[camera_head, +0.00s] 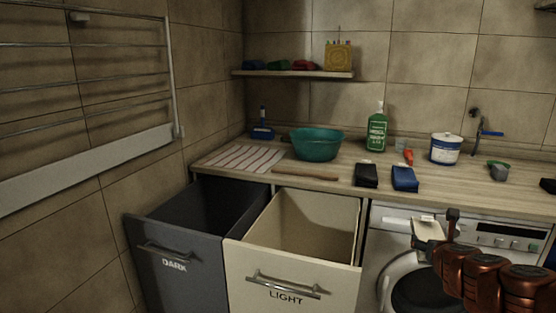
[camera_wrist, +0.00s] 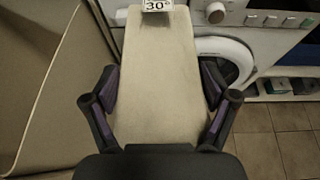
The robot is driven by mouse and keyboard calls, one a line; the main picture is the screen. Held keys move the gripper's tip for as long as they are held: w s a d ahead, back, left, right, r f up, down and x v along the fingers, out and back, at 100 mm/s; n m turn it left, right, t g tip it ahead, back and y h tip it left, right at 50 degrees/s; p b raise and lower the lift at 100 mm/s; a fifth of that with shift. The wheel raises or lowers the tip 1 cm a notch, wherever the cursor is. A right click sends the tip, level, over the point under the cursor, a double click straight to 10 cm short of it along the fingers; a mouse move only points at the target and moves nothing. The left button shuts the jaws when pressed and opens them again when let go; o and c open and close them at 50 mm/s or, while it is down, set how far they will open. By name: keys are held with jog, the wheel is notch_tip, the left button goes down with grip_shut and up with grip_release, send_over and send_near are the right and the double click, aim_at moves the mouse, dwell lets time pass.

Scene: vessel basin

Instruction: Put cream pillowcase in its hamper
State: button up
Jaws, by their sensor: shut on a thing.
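The cream pillowcase (camera_wrist: 158,70) is a flat folded slab with a "30°" tag at its far end. My gripper (camera_wrist: 157,88) is shut on it, one finger on each long side. In the head view the pillowcase (camera_head: 427,230) is held in front of the washing machine, right of the hampers, with my gripper (camera_head: 448,228) partly hiding it. The cream hamper marked LIGHT (camera_head: 292,275) is pulled open, and its visible inside looks empty. The dark grey hamper marked DARK (camera_head: 180,265) is also open, left of it.
The washing machine (camera_head: 392,225) stands right of the LIGHT hamper. The counter (camera_head: 450,184) above holds a teal basin (camera_head: 317,145), a green bottle (camera_head: 377,132), a white tub (camera_head: 445,150) and dark blue folded items (camera_head: 404,179). A drying rack (camera_head: 90,110) hangs on the left wall.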

jog(key=w+a+r, duration=0.1)
jog(key=w+a, duration=0.1)
jog(key=a, duration=0.9)
jog(key=w+a+p, duration=0.1)
jog(key=w+a, duration=0.1)
jog(key=a, duration=0.9)
jog(key=shift+w+a+r+n+y, duration=0.2)
jog(key=shift+w+r+n+y, duration=0.1)
jog(key=shift+r+y, duration=0.1)
jog(key=shift+r+p, duration=0.1)
jog(key=shift+p, duration=0.25)
